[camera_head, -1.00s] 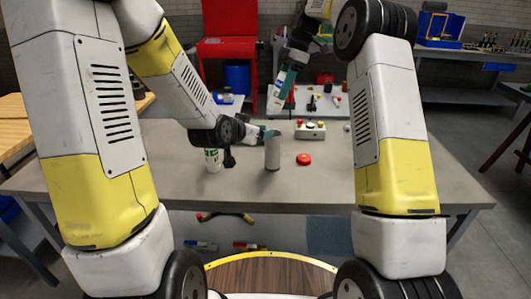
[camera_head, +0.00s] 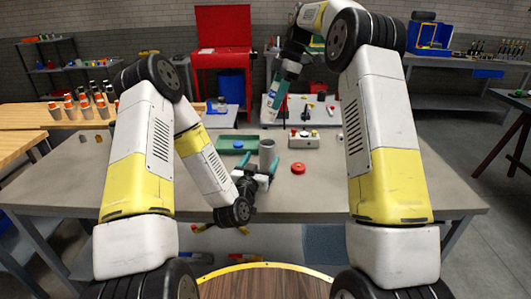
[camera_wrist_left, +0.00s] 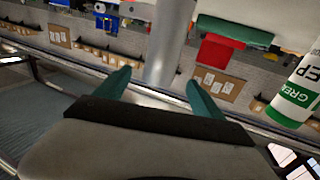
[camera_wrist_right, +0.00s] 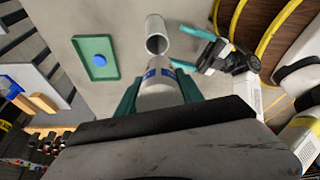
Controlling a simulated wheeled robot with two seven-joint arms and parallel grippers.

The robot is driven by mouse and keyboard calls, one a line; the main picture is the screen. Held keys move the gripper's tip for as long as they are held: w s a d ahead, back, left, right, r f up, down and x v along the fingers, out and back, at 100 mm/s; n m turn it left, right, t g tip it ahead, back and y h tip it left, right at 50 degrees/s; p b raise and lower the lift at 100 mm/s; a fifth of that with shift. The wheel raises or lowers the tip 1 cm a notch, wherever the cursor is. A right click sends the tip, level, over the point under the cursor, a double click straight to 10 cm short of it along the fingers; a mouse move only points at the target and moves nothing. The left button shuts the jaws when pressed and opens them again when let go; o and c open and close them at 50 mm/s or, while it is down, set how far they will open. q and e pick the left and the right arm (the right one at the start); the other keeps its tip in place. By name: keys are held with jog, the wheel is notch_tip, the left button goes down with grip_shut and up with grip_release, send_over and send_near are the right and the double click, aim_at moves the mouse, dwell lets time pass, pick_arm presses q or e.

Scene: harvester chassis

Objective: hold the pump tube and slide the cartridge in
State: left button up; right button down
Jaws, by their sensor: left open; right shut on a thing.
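The grey pump tube (camera_head: 267,152) stands upright on the table. Its open top shows in the right wrist view (camera_wrist_right: 156,42). My left gripper (camera_head: 262,170) is open, low at the tube's near side. In the left wrist view the tube (camera_wrist_left: 168,48) appears between its spread fingers, with a gap at each; contact is not visible. My right gripper (camera_wrist_right: 157,92) is shut on the white cartridge (camera_wrist_right: 160,88), which has blue marks. In the head view this cartridge (camera_head: 271,107) is held tilted, above and beyond the tube.
A green tray (camera_head: 226,150) with a blue round piece is left of the tube. A red disc (camera_head: 298,168) and a button box (camera_head: 304,142) lie to the right. A white-and-green container (camera_wrist_left: 298,92) appears in the left wrist view; my left arm hides it in the head view.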

aim_at(269, 145)
pick_arm(q)
jog(key=x, duration=1)
jog(key=shift+w+d, duration=0.1)
jog(key=shift+w, duration=0.2)
grip_shut()
jog(key=c, duration=0.7)
grip_release()
grip_shut()
